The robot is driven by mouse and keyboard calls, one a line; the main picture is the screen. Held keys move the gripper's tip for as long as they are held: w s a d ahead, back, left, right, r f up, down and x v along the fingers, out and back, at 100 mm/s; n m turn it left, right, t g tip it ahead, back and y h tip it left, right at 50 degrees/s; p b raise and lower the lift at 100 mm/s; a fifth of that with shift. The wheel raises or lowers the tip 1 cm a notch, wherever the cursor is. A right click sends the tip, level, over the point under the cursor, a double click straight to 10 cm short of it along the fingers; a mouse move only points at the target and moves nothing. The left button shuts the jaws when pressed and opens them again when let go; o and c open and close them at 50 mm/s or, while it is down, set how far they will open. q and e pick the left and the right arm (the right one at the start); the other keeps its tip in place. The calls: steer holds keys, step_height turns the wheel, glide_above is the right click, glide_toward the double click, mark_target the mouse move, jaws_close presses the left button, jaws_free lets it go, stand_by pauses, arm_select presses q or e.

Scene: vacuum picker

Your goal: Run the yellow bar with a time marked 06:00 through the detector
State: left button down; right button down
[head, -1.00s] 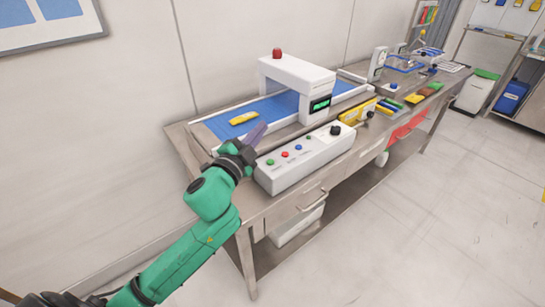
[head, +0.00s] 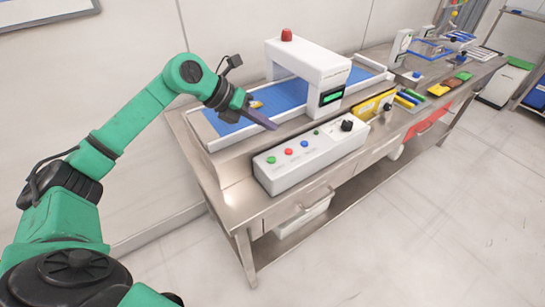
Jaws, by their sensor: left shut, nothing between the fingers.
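A yellow bar (head: 256,104) lies on the blue conveyor belt (head: 228,122), on the near-left side of the white detector arch (head: 309,58). Part of the bar is hidden behind my left gripper (head: 272,125), and its time marking cannot be read. The left gripper is shut and empty, with its fingers in front of the bar and over the belt's near edge. The arch has a red lamp (head: 287,35) on top and a lit green display (head: 331,96). My right gripper is not in view.
A white control box (head: 310,158) with green, red and blue buttons and a black knob stands at the table's front edge. A yellow holder (head: 374,106), several colored bars and small trays sit farther right on the metal table (head: 232,195).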

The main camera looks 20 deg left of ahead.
mark_target(272, 159)
arm_select(q)
steer(key=shift+f+b, duration=3.75)
steer(key=shift+f, duration=0.75)
steer(key=shift+f+b, duration=0.3)
steer(key=shift+f, duration=0.05)
